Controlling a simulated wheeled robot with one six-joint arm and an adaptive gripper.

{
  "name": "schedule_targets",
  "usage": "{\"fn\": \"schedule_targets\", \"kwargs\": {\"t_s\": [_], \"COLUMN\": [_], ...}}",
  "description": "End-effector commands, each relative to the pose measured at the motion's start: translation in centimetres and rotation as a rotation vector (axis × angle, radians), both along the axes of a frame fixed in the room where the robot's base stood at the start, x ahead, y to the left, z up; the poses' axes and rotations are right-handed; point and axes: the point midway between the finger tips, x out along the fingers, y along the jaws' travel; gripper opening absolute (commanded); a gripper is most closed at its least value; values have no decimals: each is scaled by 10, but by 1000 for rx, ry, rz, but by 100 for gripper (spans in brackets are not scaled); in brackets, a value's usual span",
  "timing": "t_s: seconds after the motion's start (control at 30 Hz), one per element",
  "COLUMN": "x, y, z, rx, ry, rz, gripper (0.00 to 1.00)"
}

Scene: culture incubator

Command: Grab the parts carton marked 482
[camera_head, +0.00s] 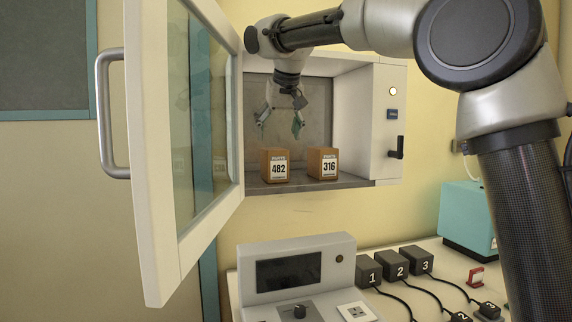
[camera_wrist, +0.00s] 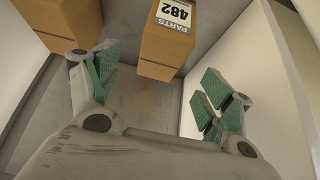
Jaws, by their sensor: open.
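The brown parts carton marked 482 (camera_head: 275,167) stands upright on the floor of the open incubator, on the left. In the wrist view the same 482 carton (camera_wrist: 166,52) shows at the top centre, its label upside down. My gripper (camera_head: 281,122) is inside the chamber above the cartons, open and empty. In the wrist view its green-padded fingers (camera_wrist: 160,72) are spread wide, and the 482 carton appears in line with the gap between them. No contact shows.
A similar carton marked 316 (camera_head: 323,164) stands to the right of 482, with a gap between. The incubator door (camera_head: 150,130) is swung open on the left. The chamber's side wall (camera_head: 352,125) is close on the right. A control box (camera_head: 296,270) sits below.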

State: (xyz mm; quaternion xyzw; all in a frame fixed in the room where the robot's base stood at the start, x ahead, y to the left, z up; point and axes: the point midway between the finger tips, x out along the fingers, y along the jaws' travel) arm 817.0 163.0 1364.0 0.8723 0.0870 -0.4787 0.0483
Motion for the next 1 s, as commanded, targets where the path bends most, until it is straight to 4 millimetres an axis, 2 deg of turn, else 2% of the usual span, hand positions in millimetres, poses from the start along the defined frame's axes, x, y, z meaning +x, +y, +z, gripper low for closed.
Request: {"fn": "schedule_targets", "kwargs": {"t_s": [0.07,0.27,0.5,0.63,0.83,0.87,1.0], "x": [5,17,34,39,40,40,40], "y": [6,7,9,11,11,11,11], "z": [-4,-25,-57,-65,-66,-66,-66], "rx": [0,0,0,1,1,1,1], "ry": [-1,-2,-1,-3,-3,-3,-3], "rz": [1,0,0,1,1,1,1], "gripper": [80,80,80,80,80,77,51]}}
